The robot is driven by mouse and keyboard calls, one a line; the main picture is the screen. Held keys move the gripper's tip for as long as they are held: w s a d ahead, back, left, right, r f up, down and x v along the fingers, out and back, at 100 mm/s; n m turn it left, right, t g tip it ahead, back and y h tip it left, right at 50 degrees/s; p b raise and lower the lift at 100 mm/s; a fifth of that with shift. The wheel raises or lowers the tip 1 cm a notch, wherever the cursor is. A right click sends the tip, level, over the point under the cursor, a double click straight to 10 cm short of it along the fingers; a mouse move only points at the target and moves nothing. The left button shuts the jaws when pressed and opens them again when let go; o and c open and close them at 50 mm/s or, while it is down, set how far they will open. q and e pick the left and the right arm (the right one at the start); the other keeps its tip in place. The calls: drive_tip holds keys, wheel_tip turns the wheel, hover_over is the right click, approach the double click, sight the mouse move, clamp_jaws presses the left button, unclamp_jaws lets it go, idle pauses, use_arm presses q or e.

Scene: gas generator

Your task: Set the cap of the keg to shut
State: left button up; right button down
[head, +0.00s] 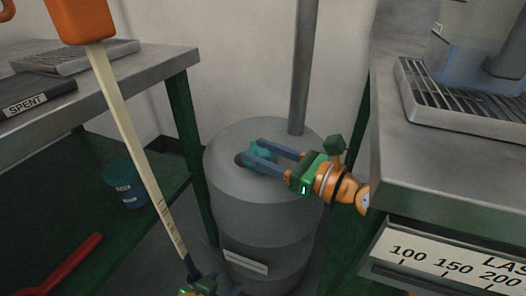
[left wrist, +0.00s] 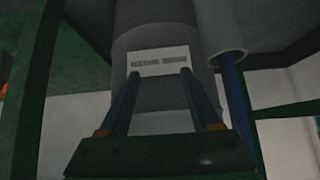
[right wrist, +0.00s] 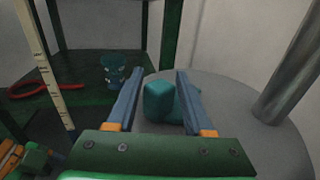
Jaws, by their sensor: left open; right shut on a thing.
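The keg (head: 262,215) is a grey drum on the floor between two benches, its side also in the left wrist view (left wrist: 160,35). Its teal cap (head: 262,152) sits on the lid, by a dark round spot near the left edge. My right gripper (head: 254,151) reaches in from the right and is shut on the cap. In the right wrist view the cap (right wrist: 160,102) stands between the fingers, which partly hide it; I cannot tell whether it is shut. My left gripper (head: 194,278) is low at the bottom edge. In the left wrist view its open, empty fingers (left wrist: 160,75) face the keg's label.
A pale marked stick (head: 135,125) with an orange top slants down on the left. The left bench (head: 165,66) has a blue-green bucket (head: 126,182) below. The right bench (head: 415,150) stands close to my right gripper.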

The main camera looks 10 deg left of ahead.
drive_tip(key=shift+s+a, duration=0.1)
drive_tip(key=c, duration=0.7)
unclamp_jaws()
drive_tip(key=shift+o, duration=0.7)
drive_tip(key=shift+a+r, duration=0.1)
drive_tip(key=shift+d, duration=0.2)
drive_tip(key=v, duration=0.6)
drive_tip(key=shift+s+p, duration=0.1)
drive_tip(key=shift+p, duration=0.2)
use_arm(q)
drive_tip(key=s, duration=0.1)
drive_tip(key=s+f+g, duration=0.1)
drive_tip(key=s+a+f+g, duration=0.1)
drive_tip(key=shift+s, duration=0.35)
use_arm(e)
drive_tip(key=shift+s+d, duration=0.15)
drive_tip(key=shift+d, duration=0.25)
